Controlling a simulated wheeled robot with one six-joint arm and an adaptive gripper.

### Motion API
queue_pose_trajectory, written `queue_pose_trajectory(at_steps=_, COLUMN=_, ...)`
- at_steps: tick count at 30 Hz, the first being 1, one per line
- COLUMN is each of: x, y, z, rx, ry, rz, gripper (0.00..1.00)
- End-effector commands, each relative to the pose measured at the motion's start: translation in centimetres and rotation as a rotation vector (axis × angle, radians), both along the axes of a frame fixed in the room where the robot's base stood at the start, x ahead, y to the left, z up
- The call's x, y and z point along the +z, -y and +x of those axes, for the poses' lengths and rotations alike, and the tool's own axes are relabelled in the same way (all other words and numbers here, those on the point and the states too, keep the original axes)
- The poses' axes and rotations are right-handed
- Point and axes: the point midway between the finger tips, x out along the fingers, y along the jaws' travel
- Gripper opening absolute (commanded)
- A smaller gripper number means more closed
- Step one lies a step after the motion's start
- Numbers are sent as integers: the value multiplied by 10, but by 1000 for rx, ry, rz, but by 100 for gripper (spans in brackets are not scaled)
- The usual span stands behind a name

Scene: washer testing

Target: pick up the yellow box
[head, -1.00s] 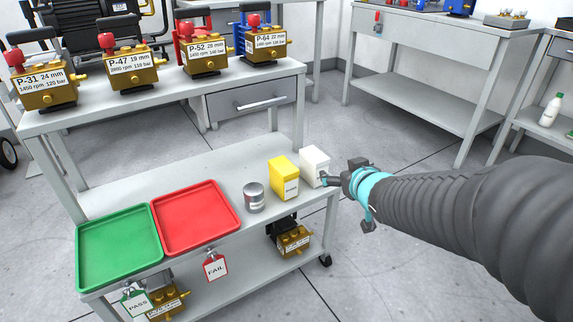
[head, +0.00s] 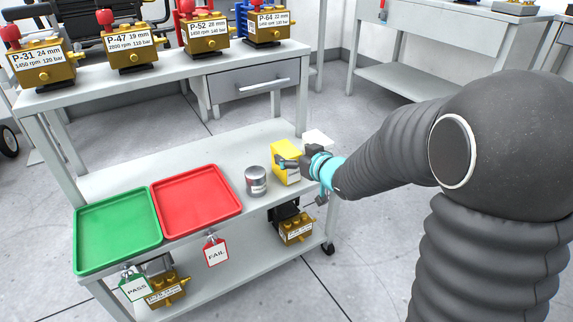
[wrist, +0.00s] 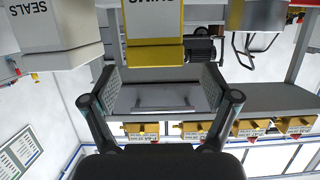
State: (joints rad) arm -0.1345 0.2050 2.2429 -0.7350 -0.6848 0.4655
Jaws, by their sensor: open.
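The yellow box (head: 284,149) stands on the middle shelf of the cart, between a grey can (head: 256,181) and a white box (head: 318,137). My gripper (head: 300,166) is at its front right side and hides part of it. In the wrist view, the yellow box (wrist: 155,52) is at the top centre, beyond the gap between the spread fingers of my gripper (wrist: 161,84). The gap is empty. The white box, labelled SEALS (wrist: 50,40), is at the upper left there. Contact between a finger and the yellow box cannot be told.
A red tray (head: 196,203) and a green tray (head: 118,232) lie left of the can. Several labelled pumps stand on the upper shelf, including P-52 (head: 205,39). Another pump (head: 296,228) sits on the bottom shelf below. Open floor lies right of the cart.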

Motion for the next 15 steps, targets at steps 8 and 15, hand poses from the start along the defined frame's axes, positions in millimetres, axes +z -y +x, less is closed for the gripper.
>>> queue_pose_trajectory(at_steps=8, x=-10, y=-11, z=22, rx=1, ry=-1, rz=0, gripper=86)
queue_pose_trajectory(at_steps=15, x=-17, y=-24, z=43, rx=0, ry=0, rz=0, gripper=86)
